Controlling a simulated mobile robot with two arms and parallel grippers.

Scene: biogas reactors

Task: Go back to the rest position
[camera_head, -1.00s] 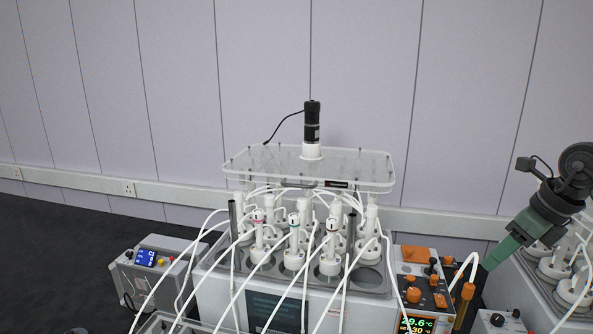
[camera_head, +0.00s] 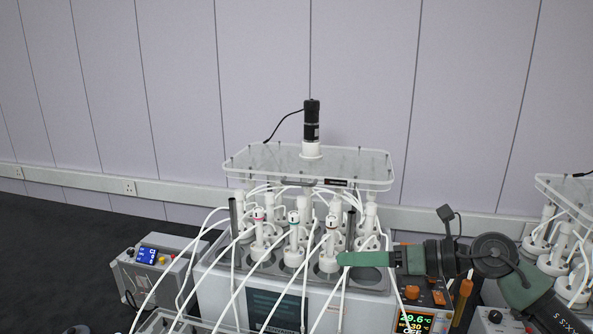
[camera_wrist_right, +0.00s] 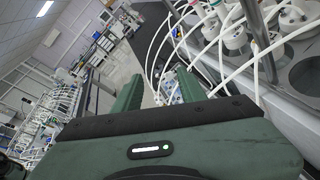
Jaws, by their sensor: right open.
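My right gripper (camera_head: 365,259) shows in the head view. Its green fingers point left, in front of the right part of the reactor unit (camera_head: 222,293) with its white-capped bottles. In the right wrist view the two green fingers (camera_wrist_right: 109,95) stand apart, with nothing between them. White tubes and bottles of the reactor show beside the right finger in that view. I cannot tell from the head view whether the fingers touch the bottles or tubes. My left gripper is not in view.
A clear plate (camera_head: 255,165) with a black motor (camera_head: 311,122) stands above the bottles. An orange-knobbed control box (camera_head: 420,318) is below my right arm. A grey box (camera_head: 150,278) with a blue display stands at left. White tubes hang in front of the reactor.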

